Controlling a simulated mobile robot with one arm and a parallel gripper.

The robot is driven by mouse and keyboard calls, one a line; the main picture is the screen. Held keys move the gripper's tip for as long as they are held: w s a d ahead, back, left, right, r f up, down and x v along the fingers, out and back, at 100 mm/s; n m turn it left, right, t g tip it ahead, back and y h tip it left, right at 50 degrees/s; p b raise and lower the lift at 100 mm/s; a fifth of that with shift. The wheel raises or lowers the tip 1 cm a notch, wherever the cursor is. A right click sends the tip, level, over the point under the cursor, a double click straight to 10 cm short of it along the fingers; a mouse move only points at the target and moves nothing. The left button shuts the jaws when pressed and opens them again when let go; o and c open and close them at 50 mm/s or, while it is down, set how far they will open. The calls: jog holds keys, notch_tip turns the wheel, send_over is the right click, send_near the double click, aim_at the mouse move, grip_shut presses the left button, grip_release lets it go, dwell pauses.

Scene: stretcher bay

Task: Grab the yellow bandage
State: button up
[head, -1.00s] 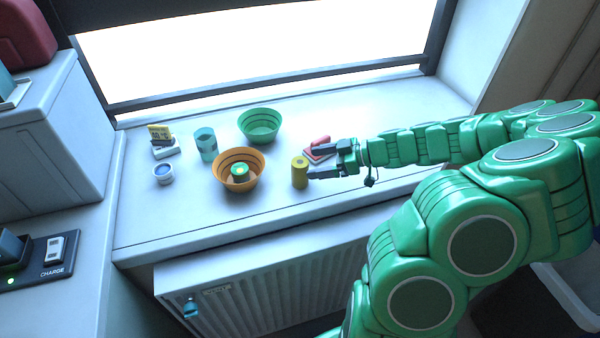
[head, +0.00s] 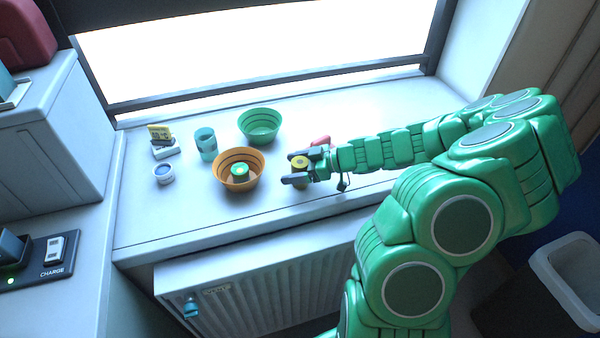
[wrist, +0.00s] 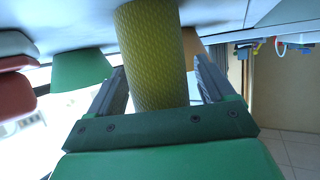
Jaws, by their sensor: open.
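The yellow bandage (head: 300,162) is an upright roll on the windowsill, right of the orange bowl. My gripper (head: 291,168) is open, with one finger on each side of the roll. The fingers hide part of the roll in the head view. In the wrist view the yellow bandage (wrist: 157,55) stands between the two open fingers of my gripper (wrist: 162,88). A gap shows on the right; on the left the finger looks close to the roll, and I cannot tell whether it touches.
An orange bowl (head: 224,178) holds a roll with a green and yellow end (head: 239,170). A green bowl (head: 262,128), a teal cup (head: 206,144), a small jar (head: 163,174) and a red item (head: 321,140) stand nearby. The sill's front left is clear.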

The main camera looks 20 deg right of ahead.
jog(key=shift+c, duration=0.3)
jog(key=c, duration=1)
jog(key=shift+r, duration=0.15)
jog(key=shift+r, duration=0.6)
jog(key=s+r, duration=1.1)
jog(key=s, duration=0.3)
jog(key=shift+a+r, duration=0.25)
jog(key=shift+a, duration=0.2)
